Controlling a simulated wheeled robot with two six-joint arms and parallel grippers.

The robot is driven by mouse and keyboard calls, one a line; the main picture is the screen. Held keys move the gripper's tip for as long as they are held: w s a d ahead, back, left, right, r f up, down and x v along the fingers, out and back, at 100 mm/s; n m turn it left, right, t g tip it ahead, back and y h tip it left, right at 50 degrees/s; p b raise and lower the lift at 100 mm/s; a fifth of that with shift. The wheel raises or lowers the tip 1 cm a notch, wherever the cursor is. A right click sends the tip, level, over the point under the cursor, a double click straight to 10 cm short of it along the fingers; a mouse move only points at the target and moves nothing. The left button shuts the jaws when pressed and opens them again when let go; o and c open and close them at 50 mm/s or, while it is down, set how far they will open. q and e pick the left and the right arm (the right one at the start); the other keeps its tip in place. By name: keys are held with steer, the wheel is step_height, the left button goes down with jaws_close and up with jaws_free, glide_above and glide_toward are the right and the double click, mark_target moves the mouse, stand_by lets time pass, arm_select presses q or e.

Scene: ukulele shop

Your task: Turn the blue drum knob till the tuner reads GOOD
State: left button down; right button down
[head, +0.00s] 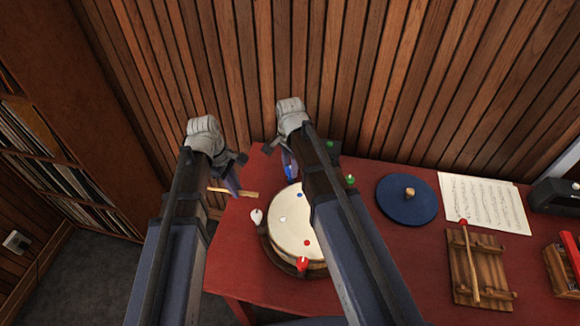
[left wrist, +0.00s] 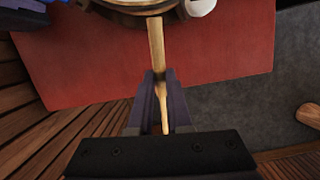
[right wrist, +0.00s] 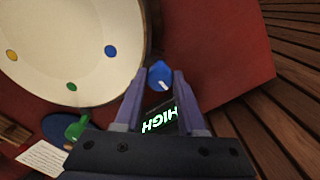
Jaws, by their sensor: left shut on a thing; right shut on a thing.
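The drum (head: 285,238) stands on the red table with coloured knobs round its rim. Its blue knob (right wrist: 159,76) is between the fingertips of my right gripper (head: 289,166), which is shut on it. The knob (head: 288,173) also shows in the head view, partly covered by the gripper. The tuner (right wrist: 160,119) shows between the right fingers in the right wrist view. Its green letters, upside down there, read HIGH. My left gripper (head: 232,188) is shut on a wooden stick (left wrist: 156,50), left of the drum, with one end of the stick towards the drum rim.
A white knob (head: 256,216), a red knob (head: 302,264) and a green knob (head: 350,180) sit round the drum. A blue disc (head: 407,200), sheet music (head: 485,202) and a wooden block with a mallet (head: 467,270) lie to the right. The slatted wall is close behind.

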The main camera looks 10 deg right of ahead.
steer(key=shift+n, duration=2.4)
steer(key=c, duration=0.5)
jaws_free()
arm_select(q)
steer(key=s+d+p+v, duration=0.1)
steer(key=d+p+v, duration=0.1)
steer(key=p+v, duration=0.9)
steer(key=shift+r+p, duration=0.5)
steer(key=shift+r, duration=0.15)
arm_select(e)
step_height(320, 180, up, 12)
